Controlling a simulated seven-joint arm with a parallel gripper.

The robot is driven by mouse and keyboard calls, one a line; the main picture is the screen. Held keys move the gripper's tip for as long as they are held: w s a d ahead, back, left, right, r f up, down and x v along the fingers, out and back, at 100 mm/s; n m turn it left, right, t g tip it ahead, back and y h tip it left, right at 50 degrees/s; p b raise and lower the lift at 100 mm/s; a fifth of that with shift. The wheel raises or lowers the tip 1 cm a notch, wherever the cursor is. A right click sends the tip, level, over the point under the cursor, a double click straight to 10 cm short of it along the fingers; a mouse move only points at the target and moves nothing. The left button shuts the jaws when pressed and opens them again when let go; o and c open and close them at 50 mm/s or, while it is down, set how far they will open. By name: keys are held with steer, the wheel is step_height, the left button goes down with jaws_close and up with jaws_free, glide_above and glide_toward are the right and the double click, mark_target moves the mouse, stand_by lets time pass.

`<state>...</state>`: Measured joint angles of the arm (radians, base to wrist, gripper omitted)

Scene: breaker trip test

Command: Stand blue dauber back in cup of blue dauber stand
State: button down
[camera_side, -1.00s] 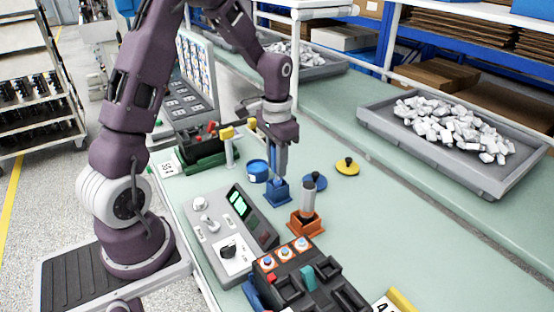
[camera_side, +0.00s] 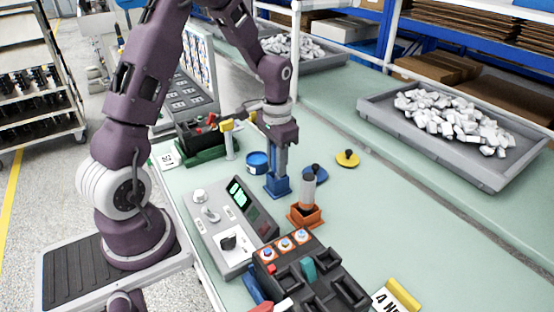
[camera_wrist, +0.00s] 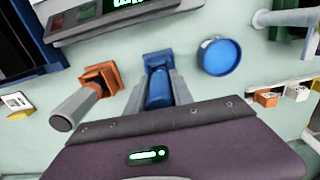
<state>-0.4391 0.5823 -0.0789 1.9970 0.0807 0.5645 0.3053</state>
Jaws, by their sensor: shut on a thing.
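My gripper (camera_side: 279,172) points down over the blue dauber stand (camera_side: 277,187). It is shut on the blue dauber (camera_wrist: 158,88), whose blue body shows between the two grey fingers in the wrist view. The dauber looks upright, with its lower end at the cup of the stand. The stand also shows in the wrist view (camera_wrist: 157,59), just beyond the fingertips. The fingers hide most of the dauber in the side view, and I cannot tell how deep it sits in the cup.
An orange stand (camera_side: 305,216) with a grey-handled dauber (camera_side: 308,187) is close beside. A blue pot (camera_side: 257,162), a blue lid (camera_side: 315,175) and a yellow lid (camera_side: 347,158) lie nearby. A grey test box (camera_side: 228,225) stands in front.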

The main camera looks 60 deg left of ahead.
steer(key=shift+f, duration=0.65)
steer(key=c, duration=1)
jaws_free()
step_height(320, 180, up, 7)
steer(key=shift+r, duration=0.1)
steer(key=s+d+r+t, duration=0.2)
steer(key=s+d+r, duration=0.3)
steer(key=r, duration=0.4)
steer(key=s+d+r+t, duration=0.1)
steer(key=s+d, duration=0.2)
steer(key=s, duration=0.2)
steer(key=s+d+r+t, duration=0.1)
steer(key=s+d+r, duration=0.1)
steer(key=s, duration=0.3)
steer(key=s+d+r+t, duration=0.1)
steer(key=s+d+r, duration=0.1)
steer(key=s, duration=0.3)
steer(key=shift+s+d+t, duration=0.1)
steer(key=shift+d+t, duration=0.2)
steer(key=shift+d, duration=0.55)
